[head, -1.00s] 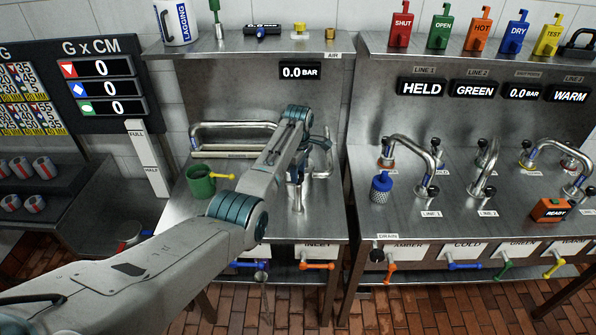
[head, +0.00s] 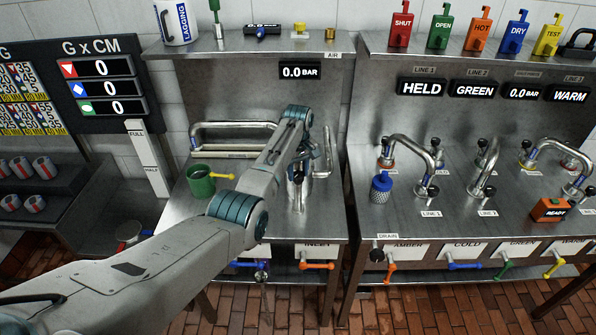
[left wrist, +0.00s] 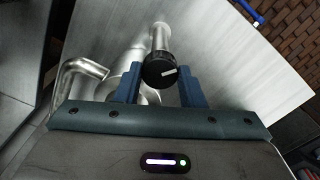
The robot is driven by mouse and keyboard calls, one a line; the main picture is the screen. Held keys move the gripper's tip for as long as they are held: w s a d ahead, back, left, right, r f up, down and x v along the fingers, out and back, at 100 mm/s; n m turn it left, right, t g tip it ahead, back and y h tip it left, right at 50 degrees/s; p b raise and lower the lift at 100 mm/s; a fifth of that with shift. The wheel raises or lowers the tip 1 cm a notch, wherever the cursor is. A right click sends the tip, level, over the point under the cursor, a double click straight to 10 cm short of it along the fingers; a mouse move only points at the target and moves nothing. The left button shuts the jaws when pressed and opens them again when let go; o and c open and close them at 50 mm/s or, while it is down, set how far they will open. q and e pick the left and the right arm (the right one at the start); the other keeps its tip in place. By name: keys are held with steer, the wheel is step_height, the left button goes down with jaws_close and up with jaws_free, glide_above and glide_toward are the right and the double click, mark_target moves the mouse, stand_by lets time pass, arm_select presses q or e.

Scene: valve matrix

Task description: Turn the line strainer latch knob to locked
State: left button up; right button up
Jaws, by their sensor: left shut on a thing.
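The latch knob (left wrist: 160,70) is black with a white pointer line and sits at the end of a steel pipe fitting in the left wrist view. The line points to the right and slightly up there. My left gripper (left wrist: 160,84) has a blue finger on each side of the knob and is shut on it. My right gripper is not in view.
Orange inlet valve (head: 317,266) is at the bench front. The right bench carries more pipes and a blue strainer basket (head: 381,188).

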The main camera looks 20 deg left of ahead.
mark_target(298, 174)
arm_select(q)
steer(key=m, duration=0.5)
steer(key=shift+m, duration=0.3)
steer(key=m, duration=0.4)
steer(key=shift+m, duration=0.7)
steer(key=o, duration=0.7)
steer(key=shift+r, duration=0.1)
step_height(298, 174, up, 11)
steer(key=b, duration=0.4)
steer(key=shift+f, duration=0.2)
